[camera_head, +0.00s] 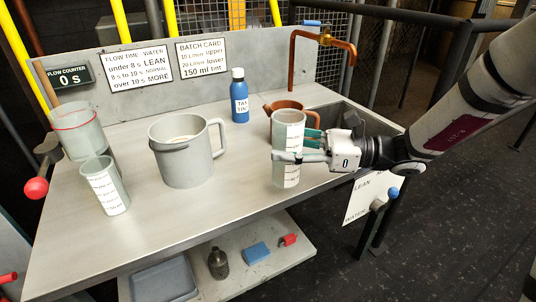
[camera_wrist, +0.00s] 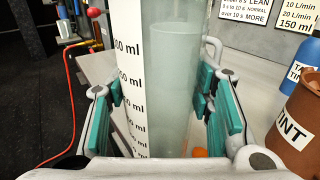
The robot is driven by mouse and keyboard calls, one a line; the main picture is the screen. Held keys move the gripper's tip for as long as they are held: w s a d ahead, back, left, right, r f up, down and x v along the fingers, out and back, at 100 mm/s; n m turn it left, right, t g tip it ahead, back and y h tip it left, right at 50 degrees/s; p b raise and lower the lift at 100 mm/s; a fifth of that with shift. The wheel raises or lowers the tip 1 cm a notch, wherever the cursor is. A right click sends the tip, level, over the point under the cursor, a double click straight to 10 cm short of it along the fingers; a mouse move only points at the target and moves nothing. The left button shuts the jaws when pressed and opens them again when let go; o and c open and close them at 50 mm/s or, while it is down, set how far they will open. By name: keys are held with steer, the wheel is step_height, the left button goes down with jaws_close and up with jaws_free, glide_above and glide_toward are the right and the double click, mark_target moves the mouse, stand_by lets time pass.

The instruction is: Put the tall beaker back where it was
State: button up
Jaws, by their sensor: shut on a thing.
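The tall beaker (camera_head: 288,130) is a clear grey cylinder with a white scale strip, on the right half of the bench in the head view. My gripper (camera_head: 300,157) is shut around its middle from the right. In the wrist view the beaker (camera_wrist: 170,75) stands upright between the teal finger pads of my gripper (camera_wrist: 165,110), with ml marks on its strip. Its lower end appears at or near the bench top; I cannot tell whether it touches. A smaller beaker (camera_head: 107,187) with a similar label stands at the left front of the bench.
A large grey jug (camera_head: 184,155) stands mid-bench, left of the tall beaker. A blue tint bottle (camera_head: 239,98) is behind. A brown tint pot (camera_wrist: 296,128) is close to the beaker. A sink (camera_head: 350,116) and copper tap (camera_head: 322,40) are at right. The bench front centre is clear.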

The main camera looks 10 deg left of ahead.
steer(key=shift+w+a+f+b, duration=0.65)
steer(key=shift+w+a+f, duration=0.1)
steer(key=shift+w, duration=0.2)
steer(key=shift+w+a+f+b, duration=0.6)
steer(key=shift+w+a, duration=0.15)
steer(key=shift+w, duration=0.15)
steer(key=shift+w+a+f+b, duration=0.65)
steer(key=shift+w+a+f, duration=0.1)
steer(key=shift+w, duration=0.2)
steer(key=shift+f, duration=0.1)
steer(key=o, duration=1.3)
steer(key=shift+d, duration=0.4)
steer(key=d+p, duration=0.3)
steer(key=d, duration=0.8)
steer(key=shift+s+d, duration=0.15)
steer(key=shift+s, duration=0.05)
steer(key=shift+s, duration=0.1)
